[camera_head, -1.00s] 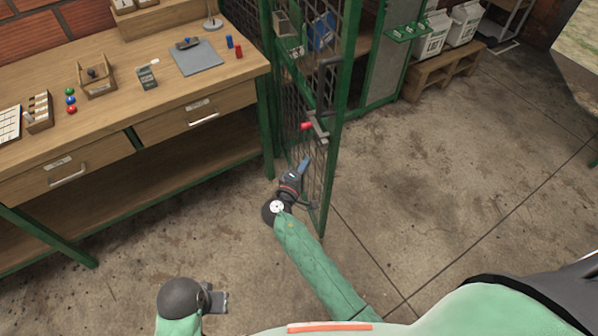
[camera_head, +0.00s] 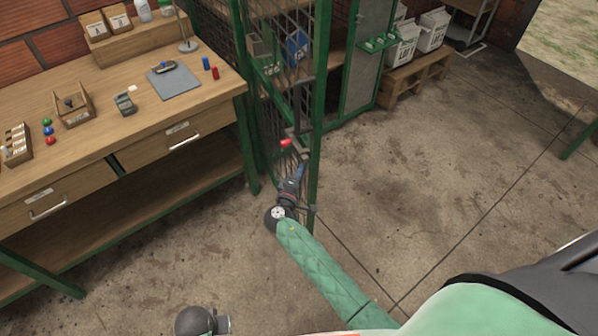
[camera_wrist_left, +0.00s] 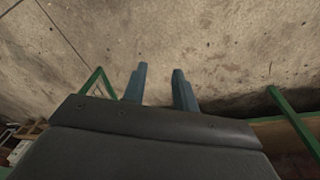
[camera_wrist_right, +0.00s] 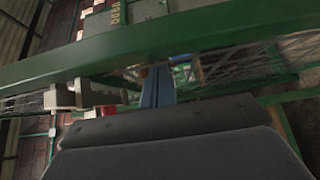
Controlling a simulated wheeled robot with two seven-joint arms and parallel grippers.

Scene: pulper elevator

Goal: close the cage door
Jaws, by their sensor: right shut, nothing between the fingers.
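The cage door (camera_head: 319,110) is a green-framed mesh panel standing ajar, seen nearly edge-on in the head view. A latch with a red knob (camera_head: 286,143) sits on it. My right gripper (camera_head: 298,172) is shut and empty, low beside the door's mesh, just below the latch; I cannot tell whether it touches the door. In the right wrist view its shut fingers (camera_wrist_right: 158,85) are close to a green door bar (camera_wrist_right: 215,38), with the red knob (camera_wrist_right: 107,110) to the left. My left gripper (camera_wrist_left: 160,90) is open and empty above the floor; its fingers are hidden in the head view.
A wooden workbench (camera_head: 130,135) with green legs stands left of the door. The concrete floor (camera_head: 430,180) right of the door is clear.

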